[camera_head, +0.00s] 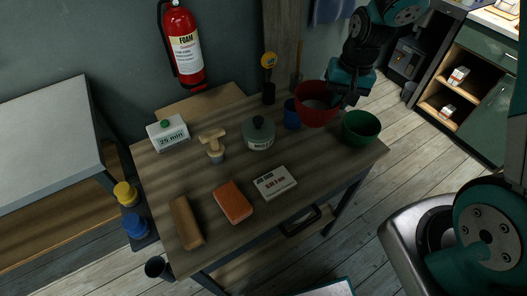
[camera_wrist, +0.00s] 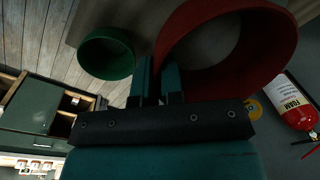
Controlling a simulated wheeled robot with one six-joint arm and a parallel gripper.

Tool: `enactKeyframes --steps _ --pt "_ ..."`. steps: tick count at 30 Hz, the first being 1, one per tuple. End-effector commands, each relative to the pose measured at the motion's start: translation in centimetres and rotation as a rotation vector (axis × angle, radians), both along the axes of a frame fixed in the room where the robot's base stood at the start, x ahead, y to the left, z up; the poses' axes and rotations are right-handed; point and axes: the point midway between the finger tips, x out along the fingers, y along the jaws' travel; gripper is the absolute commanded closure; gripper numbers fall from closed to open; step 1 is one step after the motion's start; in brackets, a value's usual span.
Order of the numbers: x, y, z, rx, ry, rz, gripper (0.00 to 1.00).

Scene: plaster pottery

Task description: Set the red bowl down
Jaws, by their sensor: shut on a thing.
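The red bowl (camera_head: 316,105) is at the back right of the wooden table (camera_head: 215,197), upright or nearly so. My gripper (camera_head: 345,97) is shut on the bowl's right rim. In the wrist view the red bowl (camera_wrist: 225,45) fills the upper right, and its wall runs into my gripper (camera_wrist: 158,85) between the two teal fingers. The bowl's underside is hidden, so I cannot tell whether it touches the table.
A green bowl (camera_head: 361,127) stands close to the right of the red bowl, near the table's right edge. A blue cup (camera_head: 291,114) is close on its left. A lidded grey-green pot (camera_head: 258,134) stands further left. The tabletop before the red bowl is clear.

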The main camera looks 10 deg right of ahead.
Motion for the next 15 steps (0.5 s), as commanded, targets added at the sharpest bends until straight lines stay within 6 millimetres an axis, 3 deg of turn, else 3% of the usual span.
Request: enactKeyframes --steps 7,15 --pt "-0.5 -0.2 4.7 0.004 -0.007 -0.207 1.00" --pt "-0.9 -0.2 5.8 0.004 0.001 -0.261 1.00"
